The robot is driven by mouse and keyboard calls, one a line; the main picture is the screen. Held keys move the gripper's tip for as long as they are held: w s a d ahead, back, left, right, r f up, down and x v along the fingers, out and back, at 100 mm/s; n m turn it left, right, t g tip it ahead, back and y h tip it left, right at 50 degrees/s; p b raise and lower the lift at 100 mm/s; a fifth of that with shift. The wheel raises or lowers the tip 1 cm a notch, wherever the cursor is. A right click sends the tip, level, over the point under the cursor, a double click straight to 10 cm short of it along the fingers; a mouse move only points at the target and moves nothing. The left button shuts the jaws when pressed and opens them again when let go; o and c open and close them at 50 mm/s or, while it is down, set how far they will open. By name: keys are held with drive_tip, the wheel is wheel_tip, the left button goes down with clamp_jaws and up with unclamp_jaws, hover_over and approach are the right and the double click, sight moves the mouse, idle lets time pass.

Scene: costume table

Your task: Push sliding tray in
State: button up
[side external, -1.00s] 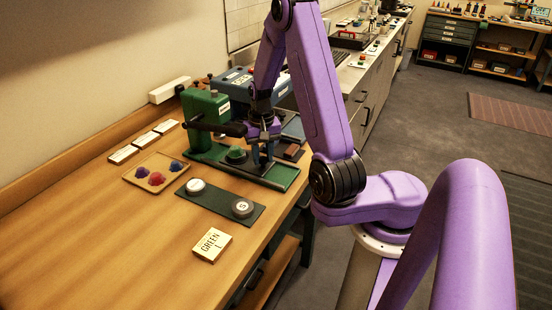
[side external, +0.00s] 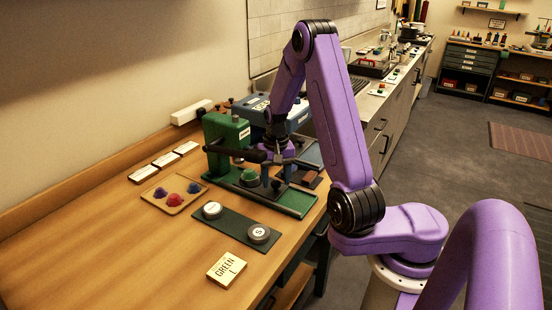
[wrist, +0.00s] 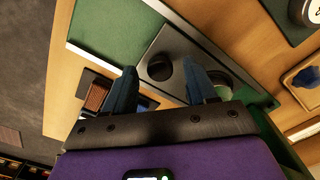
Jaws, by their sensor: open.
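The green press (side external: 226,132) stands on the bench with a flat green base (side external: 296,204). A grey sliding tray (wrist: 183,45) lies on this base, with a dark round knob (wrist: 159,68) near its end. A green domed piece (side external: 250,176) sits under the press; in the wrist view a pale round part (wrist: 222,86) is partly hidden by a finger. My gripper (side external: 275,162) is over the base, right of the domed piece. In the wrist view my gripper (wrist: 160,88) is open and empty, its blue fingers either side of the knob in the picture. Contact cannot be told.
A dark green strip with white and grey round dies (side external: 258,233) lies in front. A small wooden tray (side external: 174,193) holds coloured lumps. A GREEN L card (side external: 227,269) lies nearer. A blue machine (side external: 256,107) stands behind the press.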

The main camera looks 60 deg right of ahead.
wheel_tip(320, 180, up, 17)
idle(0.4)
drive_tip(key=s+d+f+m+t+y, duration=0.25)
drive_tip(key=s+d+m, duration=0.25)
drive_tip(key=m, duration=1.3)
drive_tip(key=shift+t+y, duration=0.35)
drive_tip(key=x, duration=1.6)
drive_tip(key=shift+c, duration=0.4)
drive_tip(key=shift+w, duration=0.1)
clamp_jaws()
